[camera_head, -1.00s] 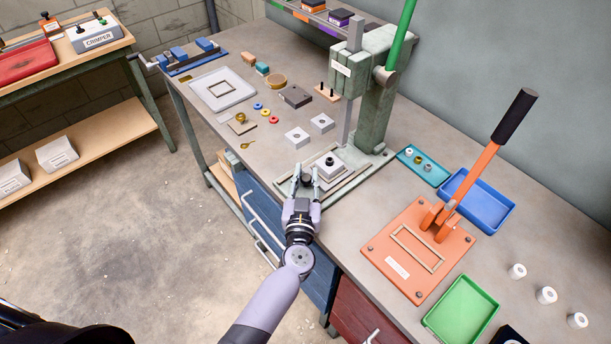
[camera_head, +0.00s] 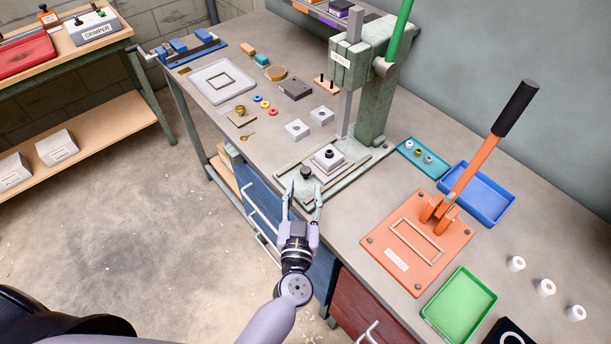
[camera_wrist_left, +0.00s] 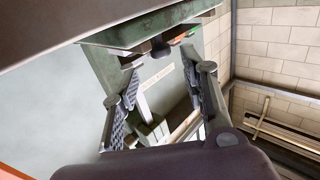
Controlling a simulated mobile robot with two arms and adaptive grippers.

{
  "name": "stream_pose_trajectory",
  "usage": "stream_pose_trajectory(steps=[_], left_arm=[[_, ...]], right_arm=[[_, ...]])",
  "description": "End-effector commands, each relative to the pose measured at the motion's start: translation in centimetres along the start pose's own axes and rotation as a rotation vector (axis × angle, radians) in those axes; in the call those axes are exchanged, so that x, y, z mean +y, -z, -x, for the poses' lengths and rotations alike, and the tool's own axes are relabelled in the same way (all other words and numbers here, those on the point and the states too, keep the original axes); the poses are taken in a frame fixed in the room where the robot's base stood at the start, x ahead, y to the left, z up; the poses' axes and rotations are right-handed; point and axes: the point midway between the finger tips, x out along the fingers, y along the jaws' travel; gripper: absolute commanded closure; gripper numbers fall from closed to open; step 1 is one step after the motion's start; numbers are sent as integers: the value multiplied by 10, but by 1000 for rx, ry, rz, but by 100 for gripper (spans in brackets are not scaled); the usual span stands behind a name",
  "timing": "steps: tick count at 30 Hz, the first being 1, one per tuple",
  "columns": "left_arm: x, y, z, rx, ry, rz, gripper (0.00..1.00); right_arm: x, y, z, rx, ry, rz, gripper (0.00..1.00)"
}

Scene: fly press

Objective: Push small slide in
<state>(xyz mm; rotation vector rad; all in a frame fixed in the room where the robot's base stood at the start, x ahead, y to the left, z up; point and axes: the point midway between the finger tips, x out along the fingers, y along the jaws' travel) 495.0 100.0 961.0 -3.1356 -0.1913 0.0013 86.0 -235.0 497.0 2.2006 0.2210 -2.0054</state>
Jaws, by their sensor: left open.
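The green fly press (camera_head: 375,100) stands on the bench. In the left wrist view the open fingers (camera_wrist_left: 162,68) point at a dark knob (camera_wrist_left: 160,48) under the press. My right gripper is not in view.
Two light blocks (camera_head: 297,130) lie left of the press. A teal tray (camera_head: 422,160), a blue tray (camera_head: 478,195), an orange lever press (camera_head: 415,245) and a green tray (camera_head: 460,307) stand to the right. The blue drawer front (camera_head: 262,205) is below the bench edge.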

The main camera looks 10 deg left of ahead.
Motion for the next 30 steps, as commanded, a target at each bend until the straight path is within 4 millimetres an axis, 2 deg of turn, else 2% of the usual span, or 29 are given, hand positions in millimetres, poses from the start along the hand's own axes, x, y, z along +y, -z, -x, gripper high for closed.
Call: stream_pose_trajectory(steps=[3,7,12,18,23,26,30], left_arm=[[0,0,23,-2,0,-1,59],[0,0,38,0,0,0,59],[0,0,46,1,0,1,59],[0,0,46,1,0,0,59],[4,4,45,6,-39,5,59],[17,12,44,8,-149,14,59],[40,18,54,-50,-368,12,59]], right_arm=[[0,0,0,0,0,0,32],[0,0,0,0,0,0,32],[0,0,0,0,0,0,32],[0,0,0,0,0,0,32],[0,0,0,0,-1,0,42],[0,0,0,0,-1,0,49],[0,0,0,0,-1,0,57]])
